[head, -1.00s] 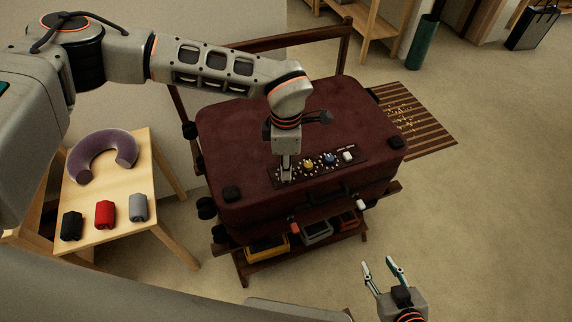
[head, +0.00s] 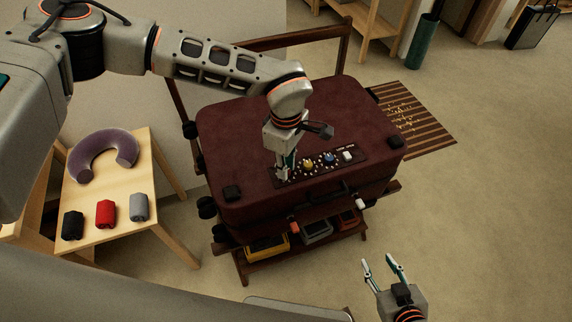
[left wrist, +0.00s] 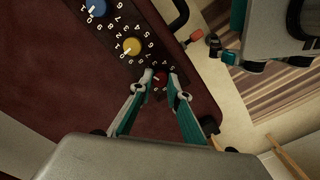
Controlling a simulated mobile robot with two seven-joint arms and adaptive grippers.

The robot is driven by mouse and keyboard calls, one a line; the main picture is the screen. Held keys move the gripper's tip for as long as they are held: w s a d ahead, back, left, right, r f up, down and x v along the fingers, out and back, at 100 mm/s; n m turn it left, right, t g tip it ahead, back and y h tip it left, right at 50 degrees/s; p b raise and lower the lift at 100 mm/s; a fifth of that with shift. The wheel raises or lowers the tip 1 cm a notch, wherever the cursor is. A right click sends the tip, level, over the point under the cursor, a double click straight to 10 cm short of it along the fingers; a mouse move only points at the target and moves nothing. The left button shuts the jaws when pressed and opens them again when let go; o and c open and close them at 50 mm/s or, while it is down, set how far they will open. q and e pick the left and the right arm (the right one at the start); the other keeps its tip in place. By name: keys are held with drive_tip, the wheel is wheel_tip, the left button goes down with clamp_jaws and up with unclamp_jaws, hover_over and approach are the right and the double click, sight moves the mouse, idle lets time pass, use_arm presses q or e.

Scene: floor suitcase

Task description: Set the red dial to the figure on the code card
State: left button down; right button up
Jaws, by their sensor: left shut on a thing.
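The dark red suitcase (head: 235,130) lies flat on a wooden rack. A dial strip (head: 345,165) on its top carries a yellow dial (head: 308,164) and a blue dial (head: 330,159). The red dial (left wrist: 160,84) is at the strip's left end and is mostly hidden by my gripper in the head view. My left gripper (head: 283,173) is shut on the red dial, with one fingertip on each side in the left wrist view. The figure at its pointer is too small to read. My right gripper (head: 383,263) is open and empty, right of the rack. I cannot make out a code card.
A small wooden table (head: 115,190) at left holds a purple neck pillow (head: 90,155) and black, red and grey items. Yellow, grey and red cases sit on the rack's lower shelf (head: 285,258). A striped mat (head: 425,120) lies behind. Floor at right is clear.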

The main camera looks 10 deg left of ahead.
use_arm(q)
drive_tip(key=c, duration=1.9)
unclamp_jaws()
drive_tip(key=shift+r, duration=0.1)
wheel_tip(320, 180, up, 12)
